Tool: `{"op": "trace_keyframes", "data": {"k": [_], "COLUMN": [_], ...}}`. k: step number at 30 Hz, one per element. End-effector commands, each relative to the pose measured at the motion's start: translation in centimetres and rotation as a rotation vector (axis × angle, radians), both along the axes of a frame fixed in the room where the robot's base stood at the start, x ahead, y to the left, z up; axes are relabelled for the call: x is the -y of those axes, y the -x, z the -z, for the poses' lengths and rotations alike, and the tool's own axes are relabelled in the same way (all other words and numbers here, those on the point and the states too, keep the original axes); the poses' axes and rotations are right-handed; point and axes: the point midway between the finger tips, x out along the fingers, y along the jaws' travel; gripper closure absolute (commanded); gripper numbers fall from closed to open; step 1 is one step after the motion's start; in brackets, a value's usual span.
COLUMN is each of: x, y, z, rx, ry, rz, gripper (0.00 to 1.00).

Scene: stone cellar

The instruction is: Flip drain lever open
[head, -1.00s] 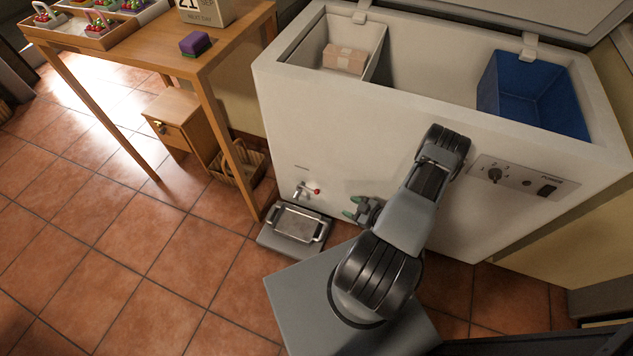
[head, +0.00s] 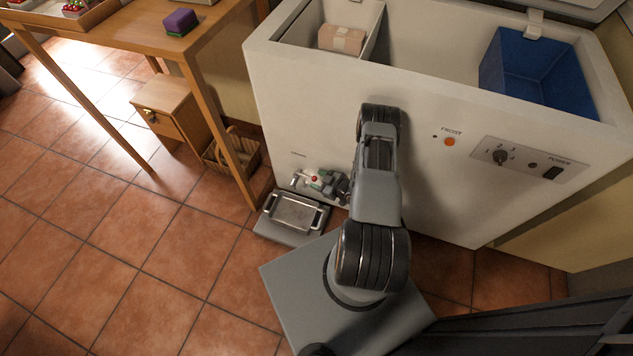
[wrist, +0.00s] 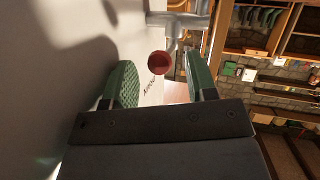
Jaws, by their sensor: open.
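The drain lever is a small metal tap with a red knob (head: 314,179), low on the front of the white chest freezer (head: 310,110). In the wrist view the red knob (wrist: 159,62) shows ahead of and between my fingertips, with the metal spout and pipe (wrist: 180,20) beyond it. My gripper (head: 322,178) is open, with its green-padded fingers right at the knob. In the wrist view my gripper (wrist: 162,82) has a finger on either side of the knob's line. I cannot tell whether a finger touches it.
A metal tray (head: 295,212) with handles sits on a grey scale-like base below the tap. A wooden table (head: 200,60) stands at the left, its leg close to the tray. A wicker basket (head: 246,158) and small wooden cabinet (head: 165,115) are under it. Floor at left is clear.

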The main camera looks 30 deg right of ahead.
Motion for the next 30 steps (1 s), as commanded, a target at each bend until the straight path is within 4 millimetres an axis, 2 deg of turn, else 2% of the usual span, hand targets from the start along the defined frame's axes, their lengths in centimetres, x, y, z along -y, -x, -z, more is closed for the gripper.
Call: {"op": "trace_keyframes", "data": {"k": [12, 27, 30], "x": [-0.25, -0.26, -0.26], "y": [-0.47, -0.45, -0.45], "z": [0.19, 0.18, 0.18], "rx": [0.0, 0.0, 0.0], "ry": [0.0, 0.0, 0.0], "rz": [0.0, 0.0, 0.0], "gripper": [0.48, 0.96, 1.0]}}
